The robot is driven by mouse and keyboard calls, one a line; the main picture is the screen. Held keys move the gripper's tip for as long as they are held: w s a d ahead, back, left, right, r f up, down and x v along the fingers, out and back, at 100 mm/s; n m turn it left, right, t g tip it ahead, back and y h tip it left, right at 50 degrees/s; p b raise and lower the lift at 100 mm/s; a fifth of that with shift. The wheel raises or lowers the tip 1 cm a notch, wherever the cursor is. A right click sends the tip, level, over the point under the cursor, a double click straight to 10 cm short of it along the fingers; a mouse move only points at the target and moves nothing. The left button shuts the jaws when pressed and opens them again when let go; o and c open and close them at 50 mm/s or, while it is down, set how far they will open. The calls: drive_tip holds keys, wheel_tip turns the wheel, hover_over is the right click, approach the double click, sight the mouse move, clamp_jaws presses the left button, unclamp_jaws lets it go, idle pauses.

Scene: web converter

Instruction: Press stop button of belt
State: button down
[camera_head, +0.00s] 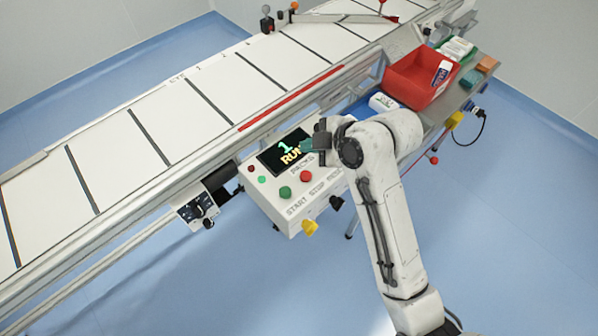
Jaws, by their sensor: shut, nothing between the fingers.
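The control panel (272,204) hangs at the near side of the belt (165,130), with START, STOP and MENU lettering along its front. The red stop button (305,176) is in plain view. The green start button (285,192) sits to its lower left. The dark display (270,161) reads "1 RUN", partly covered by my gripper. My gripper (306,146) is shut and empty. In the picture it is just above the red button, over the display's right edge; its height above the panel is hard to judge. A menu button is not visible.
Small green (262,180) and red (251,169) lamps or buttons sit on the panel's left. A red bin (412,82) and small packages stand on a shelf at right. Blue floor (510,230) is open in front.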

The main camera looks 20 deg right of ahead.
drive_tip(key=shift+a, duration=0.1)
idle(0.3)
drive_tip(key=b, duration=0.7)
hover_over(308, 177)
wheel_tip(308, 177, down, 7)
drive_tip(key=shift+r, duration=0.1)
drive_tip(key=shift+f+b, duration=0.35)
drive_tip(key=shift+f, duration=0.6)
drive_tip(key=shift+f, duration=0.1)
idle(0.8)
drive_tip(key=shift+f, duration=0.3)
drive_tip(key=shift+f+b, duration=0.45)
drive_tip(key=shift+f, duration=0.2)
idle(0.8)
drive_tip(key=shift+s, duration=0.1)
drive_tip(key=shift+r+p, duration=1.05)
